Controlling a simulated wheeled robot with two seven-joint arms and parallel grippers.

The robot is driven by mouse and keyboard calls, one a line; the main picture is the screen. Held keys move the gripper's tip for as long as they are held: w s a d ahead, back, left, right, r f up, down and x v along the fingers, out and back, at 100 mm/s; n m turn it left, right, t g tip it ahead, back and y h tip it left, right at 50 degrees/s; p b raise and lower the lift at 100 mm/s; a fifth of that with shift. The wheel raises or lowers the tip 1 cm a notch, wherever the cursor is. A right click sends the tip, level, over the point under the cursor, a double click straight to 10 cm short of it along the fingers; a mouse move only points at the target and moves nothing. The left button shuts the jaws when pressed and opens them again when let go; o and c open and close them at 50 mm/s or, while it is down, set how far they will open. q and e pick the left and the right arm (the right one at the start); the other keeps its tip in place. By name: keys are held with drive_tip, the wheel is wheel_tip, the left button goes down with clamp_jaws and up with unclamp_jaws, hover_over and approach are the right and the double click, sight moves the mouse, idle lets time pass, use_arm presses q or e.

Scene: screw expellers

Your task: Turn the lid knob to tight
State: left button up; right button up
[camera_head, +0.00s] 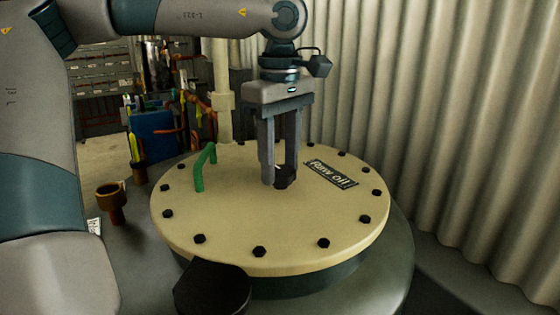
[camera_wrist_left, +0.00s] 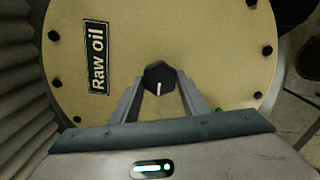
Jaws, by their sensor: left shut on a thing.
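The lid (camera_head: 225,225) is a round cream plate with black bolts around its rim and a "Raw oil" label (camera_head: 331,173). The small black lid knob (camera_head: 286,178) stands near its middle, partly hidden by a finger in the head view. In the left wrist view the knob (camera_wrist_left: 158,76) shows a white pointer line running toward the gripper's palm. My left gripper (camera_head: 280,180) points straight down over the lid, with its fingertips on both sides of the knob, shut on it. It also shows in the left wrist view (camera_wrist_left: 159,84). My right gripper is not in view.
A green handle (camera_head: 205,167) rises from the lid left of the knob. A dark hexagonal piece (camera_head: 212,288) is at the front, and a brown cup-like fitting (camera_head: 111,203) stands at left. A corrugated wall (camera_head: 450,120) closes the right side.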

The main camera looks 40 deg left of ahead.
sight(280, 169)
use_arm(q)
drive_tip(key=shift+r+m, duration=0.1)
drive_tip(key=shift+m, duration=0.3)
drive_tip(key=o, duration=1.1)
drive_tip(key=shift+w+r, duration=0.1)
drive_tip(key=shift+r, duration=0.35)
drive_tip(key=shift+r+b, duration=1.05)
drive_tip(key=shift+r, duration=7.2)
